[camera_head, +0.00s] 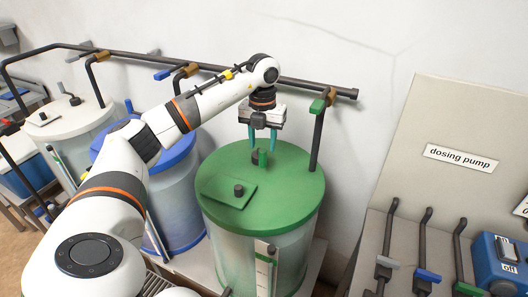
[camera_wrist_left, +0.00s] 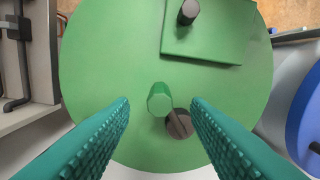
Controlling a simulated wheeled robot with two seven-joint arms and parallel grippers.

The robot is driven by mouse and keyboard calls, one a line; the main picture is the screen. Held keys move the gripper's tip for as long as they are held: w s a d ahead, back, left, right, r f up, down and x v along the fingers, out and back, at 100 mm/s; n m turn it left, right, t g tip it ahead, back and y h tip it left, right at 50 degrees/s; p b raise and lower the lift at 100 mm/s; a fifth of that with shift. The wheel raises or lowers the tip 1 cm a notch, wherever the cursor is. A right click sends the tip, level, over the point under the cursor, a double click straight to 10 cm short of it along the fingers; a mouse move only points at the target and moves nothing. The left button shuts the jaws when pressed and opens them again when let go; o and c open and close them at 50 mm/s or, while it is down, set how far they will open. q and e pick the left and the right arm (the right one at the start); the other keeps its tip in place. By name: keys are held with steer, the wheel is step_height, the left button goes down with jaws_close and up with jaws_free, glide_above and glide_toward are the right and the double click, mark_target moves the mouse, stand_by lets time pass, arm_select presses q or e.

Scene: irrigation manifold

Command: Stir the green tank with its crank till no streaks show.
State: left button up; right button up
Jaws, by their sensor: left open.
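The green tank (camera_head: 297,184) stands at the centre of the head view, its green lid also filling much of the left wrist view (camera_wrist_left: 100,62). Its crank has an upright green handle (camera_wrist_left: 159,98) beside a dark hub (camera_wrist_left: 180,124); the handle also shows in the head view (camera_head: 263,158). My left gripper (camera_head: 262,145) points down over the lid, open, with its teal fingers on either side of the crank handle and apart from it in the left wrist view (camera_wrist_left: 160,108). The tank wall is pale and cloudy; I cannot make out streaks. My right gripper is not in view.
A square hatch with a dark knob (camera_head: 239,190) lies on the lid. A blue-lidded tank (camera_head: 178,197) and a white tank (camera_head: 75,120) stand left. A dark pipe (camera_head: 318,140) drops behind the lid. The dosing pump panel (camera_head: 440,120), with several levers, is at right.

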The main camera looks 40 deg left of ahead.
mark_target(262, 151)
arm_select(q)
steer(key=shift+f+p, duration=0.65)
steer(key=shift+f, duration=1.9)
jaws_close()
